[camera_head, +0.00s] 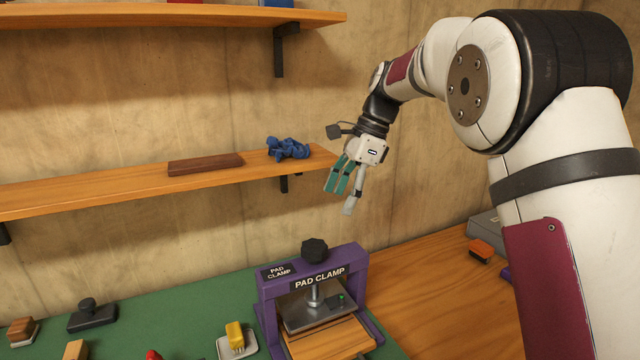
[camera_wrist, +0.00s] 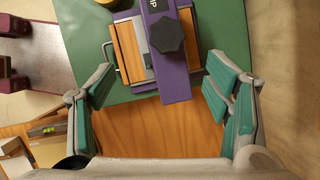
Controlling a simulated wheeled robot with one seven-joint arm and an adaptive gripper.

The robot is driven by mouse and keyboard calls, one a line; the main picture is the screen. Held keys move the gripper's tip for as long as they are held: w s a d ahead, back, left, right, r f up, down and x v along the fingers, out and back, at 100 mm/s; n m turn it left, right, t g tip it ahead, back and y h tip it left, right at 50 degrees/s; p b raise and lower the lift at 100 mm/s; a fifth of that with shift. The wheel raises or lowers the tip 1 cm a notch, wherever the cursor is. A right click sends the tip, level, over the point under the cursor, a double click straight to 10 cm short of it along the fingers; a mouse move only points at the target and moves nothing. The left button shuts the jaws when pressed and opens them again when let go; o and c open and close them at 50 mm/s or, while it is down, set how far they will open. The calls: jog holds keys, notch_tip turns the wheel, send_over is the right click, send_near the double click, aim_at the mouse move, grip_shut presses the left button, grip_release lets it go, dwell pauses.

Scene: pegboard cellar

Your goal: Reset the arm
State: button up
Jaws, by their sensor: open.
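My arm reaches in from the right in the head view. My gripper (camera_head: 344,190) hangs above the bench, just past the right end of the lower shelf (camera_head: 100,186), and points down. It is open, with teal pads on its fingers. In the wrist view the fingers of my gripper (camera_wrist: 163,98) are spread wide with nothing between them. The purple pad clamp (camera_head: 325,283) stands below on the bench, apart from the gripper. The clamp also shows in the wrist view (camera_wrist: 172,75), ahead of the fingers, with its black knob.
A blue crumpled thing (camera_head: 289,148) and a brown board (camera_head: 205,164) lie on the lower shelf. A green mat (camera_head: 190,305) holds a yellow block (camera_head: 235,336), a black-handled block (camera_head: 92,315) and other small things. An orange-topped block (camera_head: 481,250) is at the right. Bare wood (camera_head: 420,275) lies right of the clamp.

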jog(key=s+d+r+n+t+h, duration=0.1)
jog(key=s+d+r+n, duration=0.15)
jog(key=s, duration=0.35)
jog(key=s+d+r+n+t, duration=0.1)
jog(key=s+d+r+n, duration=0.15)
jog(key=s, duration=0.45)
jog(key=s+d+r+n+t+h, duration=0.1)
jog(key=s+d+r+n, duration=0.15)
jog(key=s, duration=0.35)
jog(key=s+d+f+n+t+h, duration=0.1)
jog(key=s+f+n, duration=0.3)
jog(key=s, duration=0.5)
jog(key=s+d+f+n+t+h, duration=0.1)
jog(key=s+d+f+n, duration=0.2)
jog(key=s, duration=0.6)
jog(key=shift+f+n+h, duration=0.3)
jog(key=shift+f+n, duration=0.45)
jog(key=shift+d, duration=0.1)
dwell(1.0)
